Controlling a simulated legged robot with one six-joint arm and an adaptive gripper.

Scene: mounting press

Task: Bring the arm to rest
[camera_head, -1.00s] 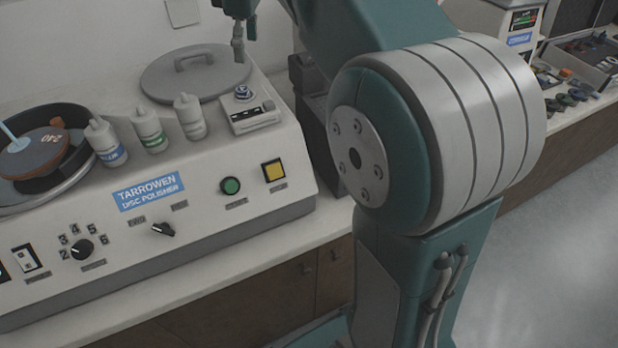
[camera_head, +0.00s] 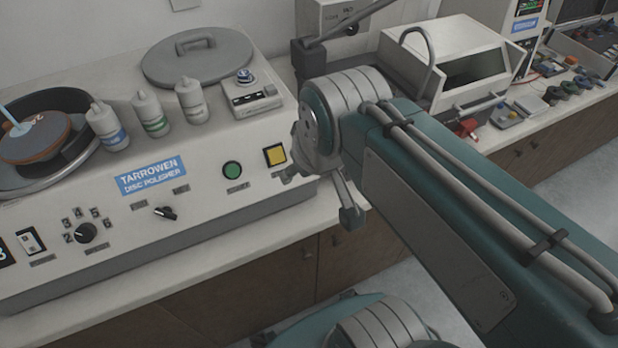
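My arm (camera_head: 430,190) reaches from the lower right to a ribbed silver and teal joint (camera_head: 340,105) near the middle of the head view. My gripper (camera_head: 318,194) hangs below that joint, at the front right corner of the disc polisher (camera_head: 225,200). Its fingers look spread apart, one toward the polisher's corner and one over the counter's front edge. Nothing shows between them. The gripper's body is partly hidden by the arm. I cannot tell whether the left finger touches the polisher. Another ribbed part of my arm (camera_head: 380,325) shows at the bottom.
Three bottles (camera_head: 150,113), a grey lid (camera_head: 197,58) and a small device (camera_head: 247,93) stand on the polisher. A white machine with a sloped cover (camera_head: 450,50) stands behind my arm. Small coloured parts (camera_head: 560,90) lie farther right. Floor shows beyond the counter (camera_head: 230,262).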

